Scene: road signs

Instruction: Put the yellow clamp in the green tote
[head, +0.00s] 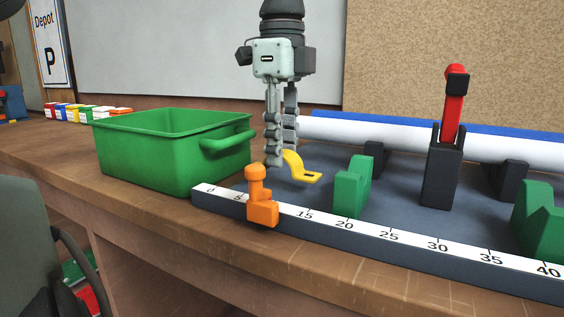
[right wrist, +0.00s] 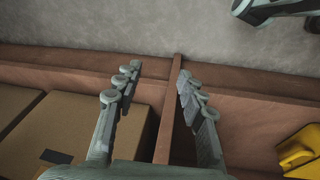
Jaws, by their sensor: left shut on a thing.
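The yellow clamp (head: 301,171) is in the head view, just right of the green tote. My left gripper (head: 281,153) comes down from above and is shut on the clamp, whose flat end sticks out to the right below the fingers. The clamp appears just above the grey mat; I cannot tell if it touches. The green tote (head: 160,160) stands on the bench to the left, its near handle facing the gripper. Its inside floor is hidden. My right gripper (right wrist: 157,85) shows in the right wrist view, open and empty, over a wooden shelf edge.
An orange stop (head: 261,205) sits on the ruler (head: 385,235) along the bench front. Green blocks (head: 352,187) and a red-handled clamp (head: 453,110) stand on the mat, before a white pipe (head: 415,136). Cardboard boxes (right wrist: 95,118) and a yellow object (right wrist: 300,152) lie below my right gripper.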

